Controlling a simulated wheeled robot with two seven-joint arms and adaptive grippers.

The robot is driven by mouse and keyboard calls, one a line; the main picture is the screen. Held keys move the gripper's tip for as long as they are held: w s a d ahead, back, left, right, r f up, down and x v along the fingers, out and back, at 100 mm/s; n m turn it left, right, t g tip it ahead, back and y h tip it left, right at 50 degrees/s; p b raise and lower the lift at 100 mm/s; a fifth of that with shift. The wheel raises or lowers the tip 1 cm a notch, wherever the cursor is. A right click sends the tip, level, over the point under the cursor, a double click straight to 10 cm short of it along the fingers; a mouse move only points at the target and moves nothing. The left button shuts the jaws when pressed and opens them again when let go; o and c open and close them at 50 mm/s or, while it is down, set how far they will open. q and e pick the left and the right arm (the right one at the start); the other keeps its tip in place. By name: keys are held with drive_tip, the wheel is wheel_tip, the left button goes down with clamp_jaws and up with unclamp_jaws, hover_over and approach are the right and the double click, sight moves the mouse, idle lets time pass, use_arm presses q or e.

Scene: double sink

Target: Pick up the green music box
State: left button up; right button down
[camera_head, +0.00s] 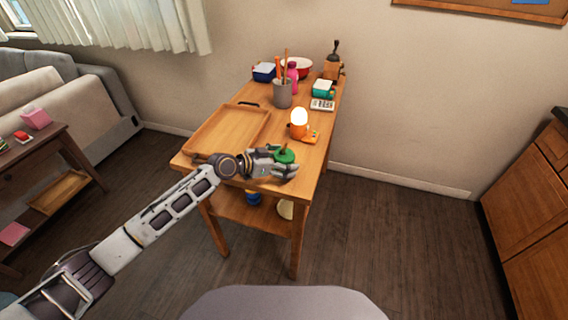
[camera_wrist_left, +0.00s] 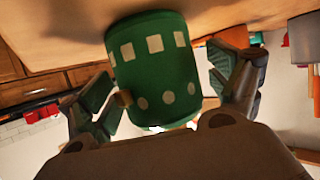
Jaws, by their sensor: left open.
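The green music box (camera_head: 286,155) stands near the front corner of the wooden table, with a small brown part on top. In the left wrist view the music box (camera_wrist_left: 150,62) is a green cylinder with pale squares and dots, filling the space between the fingers. My left gripper (camera_head: 277,163) is at the table's front edge, around the music box. Its fingers are open, one on each side of the box; whether either touches it I cannot tell. In the head view the fingers partly hide the box. My right gripper is in neither view.
A glowing orange lamp (camera_head: 299,121) stands just behind the music box. Farther back are a grey utensil cup (camera_head: 282,94), a pink bottle (camera_head: 292,75), a calculator (camera_head: 322,104) and a grinder (camera_head: 332,66).

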use_arm(q)
drive_tip(key=c, duration=1.2)
drive_tip(key=shift+r, duration=0.15)
drive_tip(key=shift+c, duration=0.2)
drive_tip(key=shift+r, duration=0.55)
wheel_tip(320, 180, up, 7)
drive_tip(key=shift+f, duration=0.1)
drive_tip(key=shift+r, duration=0.9)
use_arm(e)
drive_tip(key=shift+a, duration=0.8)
